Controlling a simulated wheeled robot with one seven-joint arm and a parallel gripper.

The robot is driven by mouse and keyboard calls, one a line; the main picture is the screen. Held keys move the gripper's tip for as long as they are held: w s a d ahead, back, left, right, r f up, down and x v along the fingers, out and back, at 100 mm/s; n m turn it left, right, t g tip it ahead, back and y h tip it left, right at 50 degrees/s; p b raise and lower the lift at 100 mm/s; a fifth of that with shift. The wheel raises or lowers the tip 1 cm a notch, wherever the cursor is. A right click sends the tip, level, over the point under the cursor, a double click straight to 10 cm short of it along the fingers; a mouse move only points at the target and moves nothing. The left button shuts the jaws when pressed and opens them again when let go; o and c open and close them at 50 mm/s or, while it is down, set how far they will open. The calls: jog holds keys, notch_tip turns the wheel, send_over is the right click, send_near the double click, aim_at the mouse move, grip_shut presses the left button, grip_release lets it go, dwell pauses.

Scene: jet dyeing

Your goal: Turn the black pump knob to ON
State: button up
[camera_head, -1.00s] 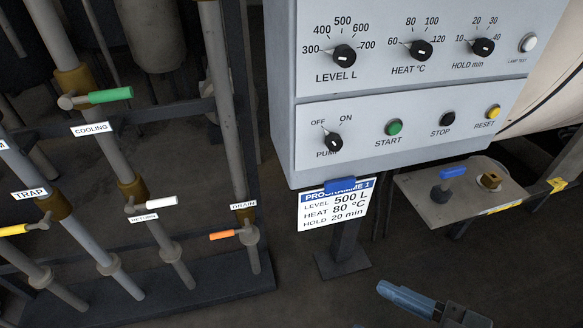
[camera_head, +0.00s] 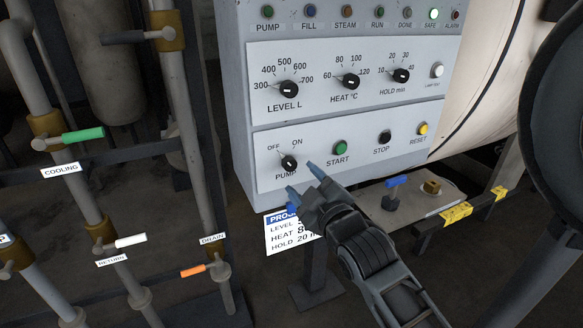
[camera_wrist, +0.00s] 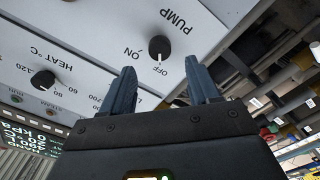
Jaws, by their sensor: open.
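The black pump knob (camera_head: 289,163) sits at the lower left of the grey control panel (camera_head: 318,190), between the OFF and ON marks. In the wrist view the knob (camera_wrist: 160,47) has its white mark pointing toward OFF. My gripper (camera_head: 302,179) is open and empty, just below and right of the knob in the head view. In the wrist view its two blue fingers (camera_wrist: 160,72) are spread, with the knob ahead of the gap between them. No contact with the knob shows.
The green START button (camera_head: 341,149) and black STOP button (camera_head: 385,137) lie right of the knob. The level knob (camera_head: 289,89) is above it. A programme card (camera_head: 283,237) hangs below the panel, partly behind my gripper. Pipes with valve handles stand at left.

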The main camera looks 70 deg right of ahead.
aim_at(291, 166)
jog(key=x, duration=0.6)
jog(key=shift+w+d+p, duration=0.2)
jog(key=shift+p, duration=0.2)
jog(key=c, duration=1)
